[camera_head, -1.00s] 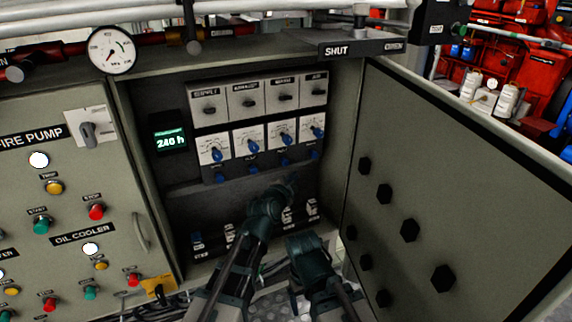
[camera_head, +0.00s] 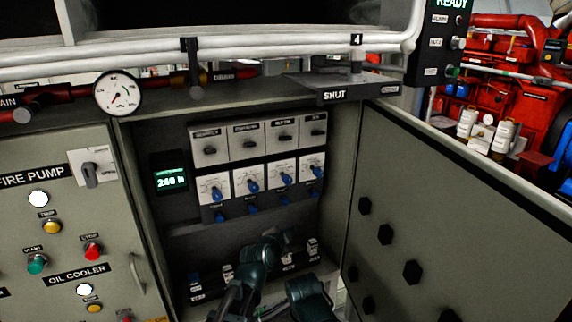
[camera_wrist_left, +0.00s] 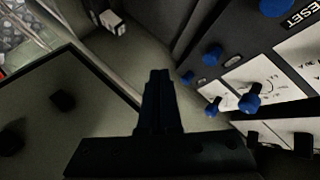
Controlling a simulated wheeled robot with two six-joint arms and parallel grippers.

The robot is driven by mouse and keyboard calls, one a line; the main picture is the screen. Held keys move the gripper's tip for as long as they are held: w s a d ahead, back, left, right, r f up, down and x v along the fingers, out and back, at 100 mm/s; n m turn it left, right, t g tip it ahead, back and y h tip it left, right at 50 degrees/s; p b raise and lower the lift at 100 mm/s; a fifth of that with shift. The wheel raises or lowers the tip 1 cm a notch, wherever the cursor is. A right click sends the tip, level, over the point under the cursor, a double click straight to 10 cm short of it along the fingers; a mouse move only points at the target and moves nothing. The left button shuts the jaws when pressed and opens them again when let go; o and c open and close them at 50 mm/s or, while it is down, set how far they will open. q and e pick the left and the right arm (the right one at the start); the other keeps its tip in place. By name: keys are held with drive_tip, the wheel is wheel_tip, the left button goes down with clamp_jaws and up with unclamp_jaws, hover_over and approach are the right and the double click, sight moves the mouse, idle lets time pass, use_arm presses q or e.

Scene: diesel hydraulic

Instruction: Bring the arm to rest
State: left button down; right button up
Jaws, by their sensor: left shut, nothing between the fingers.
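My left arm reaches up from the bottom of the head view into an open grey cabinet (camera_head: 335,175). Its gripper (camera_head: 285,240) is small and dark there, in front of the cabinet's lower back, below the rows of dials (camera_head: 265,182). In the left wrist view the gripper (camera_wrist_left: 158,85) has its black fingers together with nothing between them. Blue knobs (camera_wrist_left: 250,102) of a dial panel lie to its right, apart from the fingers. A second dark arm part (camera_head: 310,298) shows at the lower edge of the head view. My right gripper cannot be made out.
The open cabinet door (camera_head: 450,210) with black knobs stands on the right. A control panel (camera_head: 60,150) with buttons and a handle (camera_head: 137,273) is on the left. A gauge (camera_head: 118,94), a ledge marked SHUT (camera_head: 335,95) and white pipes (camera_head: 250,48) run above.

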use_arm(q)
drive_tip(key=s+a+f+n+g+y, duration=0.2)
drive_tip(key=s+a+f+n+g, duration=0.45)
drive_tip(key=s+a, duration=0.4)
drive_tip(key=s+a+f+n+g+y, duration=0.3)
drive_tip(key=s+a+f+n+g, duration=0.4)
drive_tip(key=s, duration=0.6)
drive_tip(key=s+d+r+m+p, duration=0.1)
drive_tip(key=d+r+p, duration=0.2)
drive_tip(key=r+p, duration=0.4)
drive_tip(key=s+d+r+m+p, duration=0.1)
drive_tip(key=d+r+p, duration=0.3)
drive_tip(key=r+p, duration=0.4)
drive_tip(key=s+d+r+m+y+p, duration=0.1)
drive_tip(key=s+d+r+p, duration=0.2)
drive_tip(key=r+p, duration=0.4)
drive_tip(key=shift+d+r+t+p, duration=0.3)
drive_tip(key=shift+r+t+p, duration=0.05)
drive_tip(key=shift+p, duration=0.1)
use_arm(e)
wheel_tip(320, 180, up, 23)
